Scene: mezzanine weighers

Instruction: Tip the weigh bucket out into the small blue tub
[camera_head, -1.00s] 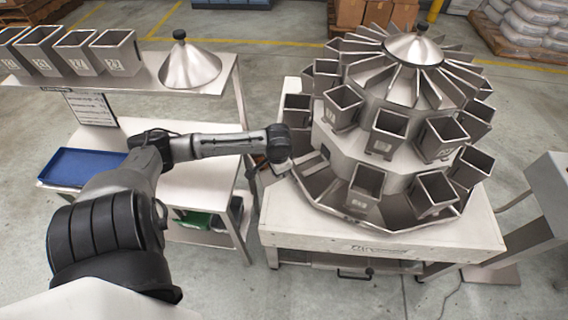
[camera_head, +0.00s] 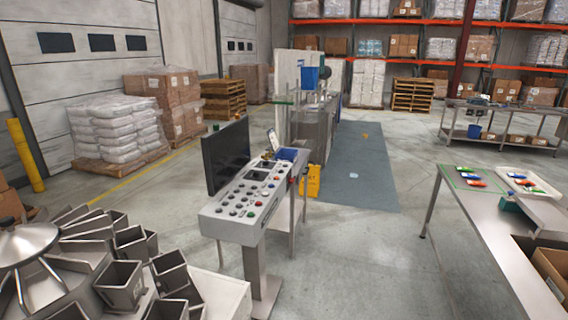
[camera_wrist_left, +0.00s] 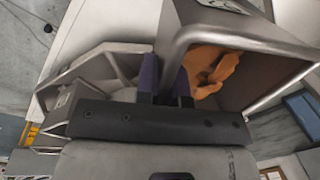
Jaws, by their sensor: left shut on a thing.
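In the left wrist view my left gripper (camera_wrist_left: 166,87) is shut on a steel weigh bucket (camera_wrist_left: 192,42), with its dark fingers at the bucket's near left edge. The bucket's open mouth shows, with orange-brown pieces (camera_wrist_left: 208,72) inside. My left gripper is outside the head view, and my right gripper is in neither view. In the head view one blue tub (camera_head: 287,154) is beside the control console, and another blue container (camera_head: 309,77) is higher up behind it. I cannot tell which is the small blue tub.
The multihead weigher (camera_head: 45,275) with its steel buckets fills the lower left. The control console (camera_head: 252,205) with a dark monitor (camera_head: 226,154) stands beside it. A steel table (camera_head: 482,215) with a white tray (camera_head: 530,184) is at right. Open floor (camera_head: 350,260) lies between.

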